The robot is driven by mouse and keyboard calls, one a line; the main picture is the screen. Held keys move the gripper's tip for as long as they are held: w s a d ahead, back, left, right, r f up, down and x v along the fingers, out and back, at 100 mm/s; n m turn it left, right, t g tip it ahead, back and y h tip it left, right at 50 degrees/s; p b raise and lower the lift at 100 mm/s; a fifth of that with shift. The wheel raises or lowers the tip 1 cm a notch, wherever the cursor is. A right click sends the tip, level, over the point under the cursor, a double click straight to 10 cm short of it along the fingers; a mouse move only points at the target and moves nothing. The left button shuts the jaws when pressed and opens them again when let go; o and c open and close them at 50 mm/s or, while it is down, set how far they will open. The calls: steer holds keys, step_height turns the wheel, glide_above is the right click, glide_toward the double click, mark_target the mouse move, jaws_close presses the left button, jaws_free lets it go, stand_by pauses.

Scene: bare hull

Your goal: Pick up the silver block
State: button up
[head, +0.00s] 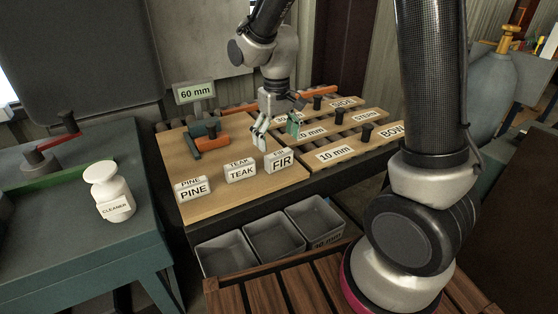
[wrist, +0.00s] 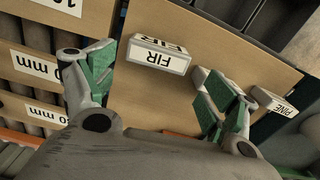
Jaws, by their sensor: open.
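I cannot make out a plainly silver block in either view. Three pale labelled blocks stand along the front of the wooden board (head: 222,212): PINE (head: 193,188), TEAK (head: 240,171) and FIR (head: 279,160). My gripper (head: 278,130) is open and empty above the board, behind the FIR block. In the wrist view my gripper (wrist: 158,88) has its green-padded fingers spread wide. The FIR block (wrist: 158,57) shows between and beyond them, apart from both. The PINE block (wrist: 271,102) is at the right; a pale block beside the right finger is partly hidden.
Slatted racks with plates like BOW (head: 391,131) lie to the right. Grey bins (head: 272,238) sit below. A cleaner bottle (head: 112,192) stands on the left bench.

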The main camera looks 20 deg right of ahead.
mark_target(279, 153)
steer(key=f, duration=0.6)
steer(key=shift+s+d+f, duration=0.15)
steer(key=shift+s+d, duration=0.05)
steer(key=shift+d, duration=0.05)
steer(key=c, duration=1)
steer(key=shift+o, duration=0.2)
